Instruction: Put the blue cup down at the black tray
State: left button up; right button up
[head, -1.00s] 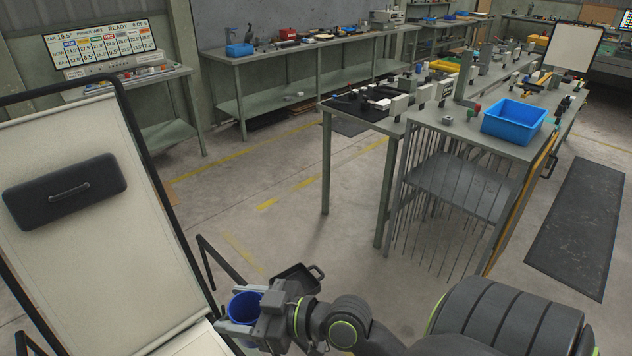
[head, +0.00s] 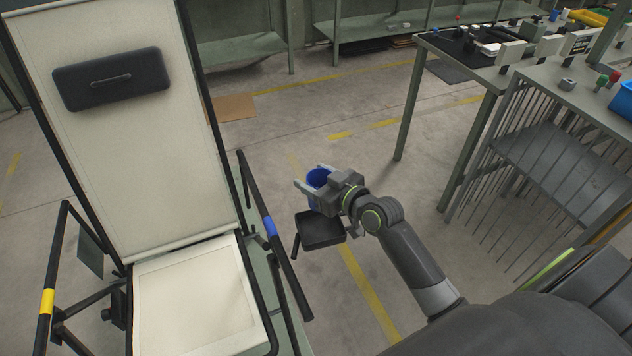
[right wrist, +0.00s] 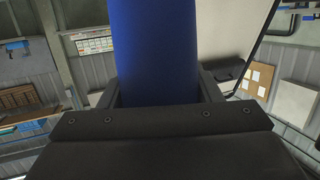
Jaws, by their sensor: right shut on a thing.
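The blue cup (head: 317,178) is between the fingers of my right gripper (head: 311,184), which is shut on it. In the right wrist view the blue cup (right wrist: 153,50) fills the middle, between the two fingers (right wrist: 158,88). The small black tray (head: 321,230) is mounted beside the lounger, on its right side. In the head view the cup and gripper appear just above and behind the tray. I cannot tell the height between cup and tray. My left gripper is not in view.
The lounger (head: 195,290) stands at left, with a cream back and seat and a black headrest pillow (head: 110,79). A workbench with wire racks (head: 530,150) stands right. Floor between is clear.

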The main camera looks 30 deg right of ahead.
jog(key=shift+w+d+f, duration=0.1)
jog(key=shift+w, duration=0.05)
notch_tip(320, 180, down, 10)
jog(key=b, duration=0.9)
dwell(0.3)
jog(key=shift+f+b, duration=0.1)
jog(key=shift+b, duration=0.2)
jog(key=shift+f+b, duration=0.9)
jog(key=shift+f, duration=0.05)
jog(key=shift+r, duration=0.1)
